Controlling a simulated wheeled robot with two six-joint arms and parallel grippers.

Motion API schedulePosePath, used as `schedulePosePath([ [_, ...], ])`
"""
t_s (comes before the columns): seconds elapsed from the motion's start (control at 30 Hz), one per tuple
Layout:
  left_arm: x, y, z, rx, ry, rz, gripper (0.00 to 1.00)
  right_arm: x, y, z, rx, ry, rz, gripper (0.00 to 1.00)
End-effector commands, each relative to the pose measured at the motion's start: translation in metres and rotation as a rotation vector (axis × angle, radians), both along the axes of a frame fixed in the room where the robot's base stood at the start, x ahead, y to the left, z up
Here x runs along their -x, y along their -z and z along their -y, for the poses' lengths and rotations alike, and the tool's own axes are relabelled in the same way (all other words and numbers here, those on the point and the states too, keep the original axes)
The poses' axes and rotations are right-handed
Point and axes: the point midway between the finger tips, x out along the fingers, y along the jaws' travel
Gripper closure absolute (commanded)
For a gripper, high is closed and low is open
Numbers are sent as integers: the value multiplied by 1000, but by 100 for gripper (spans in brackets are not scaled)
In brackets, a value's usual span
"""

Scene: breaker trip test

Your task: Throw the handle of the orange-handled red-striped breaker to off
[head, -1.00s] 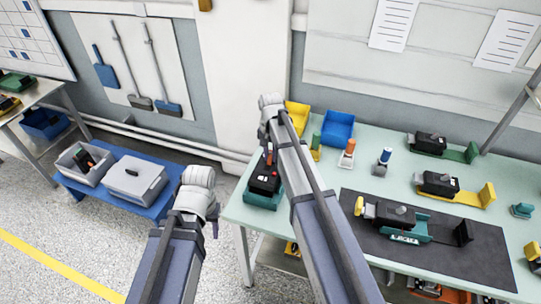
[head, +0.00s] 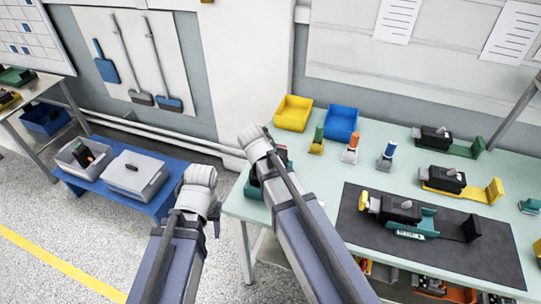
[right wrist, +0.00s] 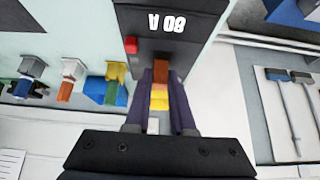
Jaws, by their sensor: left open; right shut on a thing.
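The breaker (right wrist: 160,30) fills the top of the right wrist view, with a dark body, an "80 A" marking and a red square. Its orange-brown handle (right wrist: 161,72) stands between the fingers of my right gripper (right wrist: 161,95), which is shut on it. A yellow patch shows beyond, between the fingers. In the head view my right arm covers most of this breaker; part of its teal base shows at the table's left end. I cannot make out a red stripe. My left gripper (head: 216,226) is open and empty, left of the table, mostly hidden by its wrist.
Other breakers stand to the right: one on a dark mat (head: 430,268), one on a yellow base (head: 480,193), one on a green base (head: 462,150). Yellow (head: 293,113) and blue (head: 341,123) bins and several small coloured-handled items stand at the back.

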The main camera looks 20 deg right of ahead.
Motion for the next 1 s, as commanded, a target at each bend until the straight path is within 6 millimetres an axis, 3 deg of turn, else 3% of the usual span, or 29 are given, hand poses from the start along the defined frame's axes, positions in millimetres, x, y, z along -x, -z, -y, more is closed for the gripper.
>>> schedulePosePath([
  [0.03,0,14,0,0,0,0,50,7,9,-2,22,-3,33,100],
  [0.1,0,24,0,0,0,0,50,9,10,-4,57,-4,84,100],
  [0.5,0,69,0,0,0,0,50,17,13,-10,200,0,297,100],
  [1.0,0,84,0,0,0,0,50,19,10,-12,251,1,375,100],
])
